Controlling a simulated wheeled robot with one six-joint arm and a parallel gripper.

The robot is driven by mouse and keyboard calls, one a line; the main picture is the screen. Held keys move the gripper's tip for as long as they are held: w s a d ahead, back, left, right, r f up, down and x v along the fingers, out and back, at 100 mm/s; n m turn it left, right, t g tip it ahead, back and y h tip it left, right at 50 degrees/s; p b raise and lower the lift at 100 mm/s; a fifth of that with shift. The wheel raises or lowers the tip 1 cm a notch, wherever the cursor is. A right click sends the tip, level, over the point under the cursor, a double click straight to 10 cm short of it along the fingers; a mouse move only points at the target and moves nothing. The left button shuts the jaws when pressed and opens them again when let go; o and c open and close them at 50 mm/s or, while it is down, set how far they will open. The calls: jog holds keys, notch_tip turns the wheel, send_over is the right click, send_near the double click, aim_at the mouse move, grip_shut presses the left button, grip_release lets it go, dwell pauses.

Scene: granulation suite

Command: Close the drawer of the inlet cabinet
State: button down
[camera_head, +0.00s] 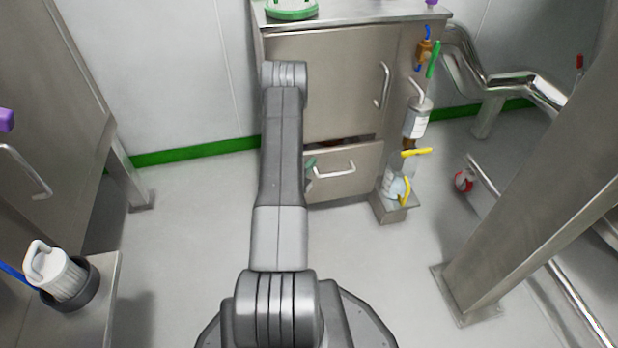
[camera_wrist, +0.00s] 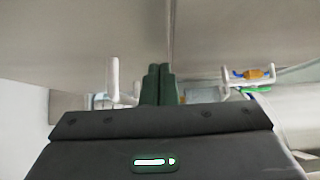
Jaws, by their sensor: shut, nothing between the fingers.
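The steel inlet cabinet (camera_head: 330,75) stands ahead in the head view, with a closed upper door. Its drawer (camera_head: 345,185) is below the door and stands partly out, with a dark gap along its top edge. A bar handle (camera_head: 335,172) crosses the drawer front. My gripper (camera_wrist: 158,85) shows dark green fingers pressed together and empty. In the head view, only a green bit of it (camera_head: 310,166) shows beside my arm, at the drawer's left part; the rest is hidden. I cannot tell whether the fingers touch the drawer. Two pale handles flank the fingers in the wrist view.
A bottle in a holder (camera_head: 397,190) with yellow handles stands right of the drawer. Pipes (camera_head: 520,85) and a steel post (camera_head: 520,210) are further right. A bench with a white jug (camera_head: 58,278) is at left. The floor around my arm is clear.

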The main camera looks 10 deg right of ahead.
jog(key=shift+w, duration=0.45)
jog(key=w, duration=0.4)
jog(key=shift+w+a+r, duration=0.15)
jog(key=shift+w, duration=0.15)
